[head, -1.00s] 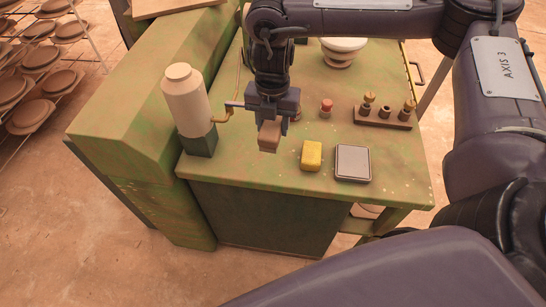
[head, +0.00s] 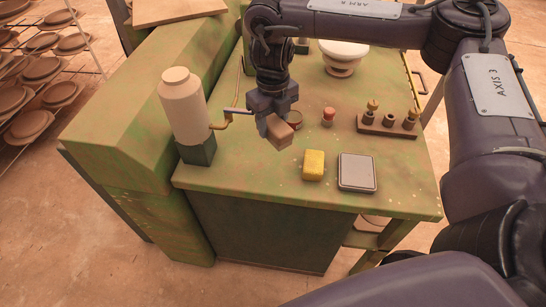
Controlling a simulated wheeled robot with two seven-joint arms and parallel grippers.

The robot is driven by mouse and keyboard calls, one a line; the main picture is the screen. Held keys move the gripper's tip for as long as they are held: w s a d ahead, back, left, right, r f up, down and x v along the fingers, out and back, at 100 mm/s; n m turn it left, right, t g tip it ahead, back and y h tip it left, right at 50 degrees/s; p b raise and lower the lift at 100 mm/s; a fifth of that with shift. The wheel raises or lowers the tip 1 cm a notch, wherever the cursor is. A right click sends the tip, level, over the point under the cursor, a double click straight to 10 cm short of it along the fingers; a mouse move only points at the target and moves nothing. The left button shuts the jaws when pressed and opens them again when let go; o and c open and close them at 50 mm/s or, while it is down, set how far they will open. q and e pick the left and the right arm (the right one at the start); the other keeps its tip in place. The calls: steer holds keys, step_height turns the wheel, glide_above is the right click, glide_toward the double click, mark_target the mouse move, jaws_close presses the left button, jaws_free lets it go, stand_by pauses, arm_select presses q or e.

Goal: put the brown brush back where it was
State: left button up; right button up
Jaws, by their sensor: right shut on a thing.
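The brown brush (head: 279,134) looks like a small block. My right gripper (head: 274,118) is shut on it and holds it tilted over the green table (head: 235,178), left of the middle. It seems to be above the top, but the gap is hard to judge. The lower end of the brush points down and to the right. The brush partly covers a small round reddish-brown pot (head: 295,119) just behind it. My left gripper is not in view.
A yellow sponge (head: 313,165) and a grey flat pad (head: 357,172) lie in front and to the right. A pale bottle with a crank (head: 185,105) stands left. A red-topped knob (head: 328,116), stamp rack (head: 388,123) and white bowl (head: 343,52) stand behind. The front-left tabletop is clear.

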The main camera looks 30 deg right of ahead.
step_height(320, 180, down, 12)
steer(key=shift+r, duration=0.2)
stand_by(0.4)
steer(key=o, duration=1)
steer(key=shift+f, duration=0.1)
steer(key=shift+c, duration=0.2)
step_height(320, 180, up, 12)
steer(key=shift+r+p, duration=0.2)
steer(key=shift+p, duration=0.15)
steer(key=shift+f, duration=0.1)
